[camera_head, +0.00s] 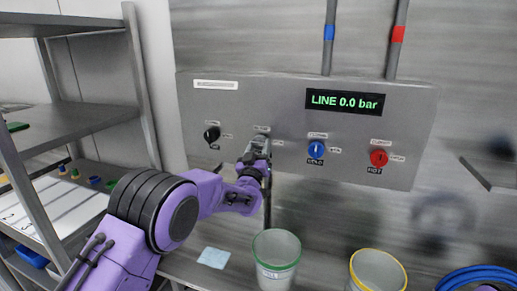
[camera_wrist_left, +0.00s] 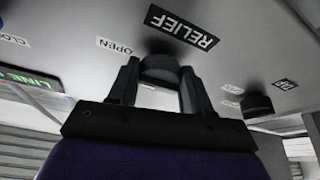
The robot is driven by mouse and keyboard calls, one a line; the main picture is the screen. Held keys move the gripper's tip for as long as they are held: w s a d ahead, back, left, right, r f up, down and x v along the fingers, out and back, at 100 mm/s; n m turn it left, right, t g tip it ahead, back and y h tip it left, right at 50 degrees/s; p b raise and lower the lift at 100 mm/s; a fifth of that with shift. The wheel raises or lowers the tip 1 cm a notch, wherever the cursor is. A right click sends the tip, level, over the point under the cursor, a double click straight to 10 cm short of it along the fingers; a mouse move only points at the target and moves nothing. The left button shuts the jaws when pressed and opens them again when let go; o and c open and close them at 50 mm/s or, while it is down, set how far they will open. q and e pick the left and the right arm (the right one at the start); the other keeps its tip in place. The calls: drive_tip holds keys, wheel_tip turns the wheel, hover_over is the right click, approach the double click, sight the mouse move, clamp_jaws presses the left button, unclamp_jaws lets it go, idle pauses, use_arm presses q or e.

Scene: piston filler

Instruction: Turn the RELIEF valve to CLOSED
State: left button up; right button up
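The RELIEF valve is a black knob (camera_wrist_left: 160,68) on the grey panel, under a black RELIEF label (camera_wrist_left: 182,27) in the wrist view. A white OPEN label (camera_wrist_left: 113,45) is beside it. My left gripper (camera_wrist_left: 160,82) has one finger on each side of the knob, and both appear to touch it. In the head view my left gripper (camera_head: 258,152) is at the panel and hides the knob. The knob's pointer direction cannot be seen. My right gripper is not in view.
The panel holds another black knob (camera_head: 211,134) to the left, a blue knob (camera_head: 316,150) and a red knob (camera_head: 379,157) to the right. The display (camera_head: 347,102) reads LINE 0.0 bar. A green-rimmed bucket (camera_head: 276,264) and a yellow-rimmed bucket (camera_head: 377,272) stand below.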

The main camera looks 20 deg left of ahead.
use_arm(q)
drive_tip(key=shift+n+y, duration=0.4)
drive_tip(key=shift+n, duration=0.1)
drive_tip(key=n+g+y+b, duration=0.1)
drive_tip(key=n, duration=0.3)
drive_tip(key=shift+d, duration=0.15)
drive_tip(key=n+g+y, duration=0.1)
drive_tip(key=n, duration=0.2)
drive_tip(key=n+y, duration=0.1)
drive_tip(key=n, duration=0.1)
drive_tip(key=shift+d+r+n+g+y, duration=0.2)
drive_tip(key=shift+n+g+y, duration=0.1)
drive_tip(key=shift+n+g, duration=0.1)
drive_tip(key=n, duration=0.2)
drive_tip(key=n+g, duration=0.1)
drive_tip(key=n, duration=0.1)
drive_tip(key=n+g, duration=0.1)
drive_tip(key=shift+r+n, duration=0.25)
drive_tip(key=shift+n, duration=0.15)
drive_tip(key=shift+r+n+g, duration=0.2)
drive_tip(key=shift+n+g, duration=0.7)
drive_tip(key=shift+n, duration=1.1)
drive_tip(key=o, duration=1)
drive_tip(key=shift+o, duration=0.2)
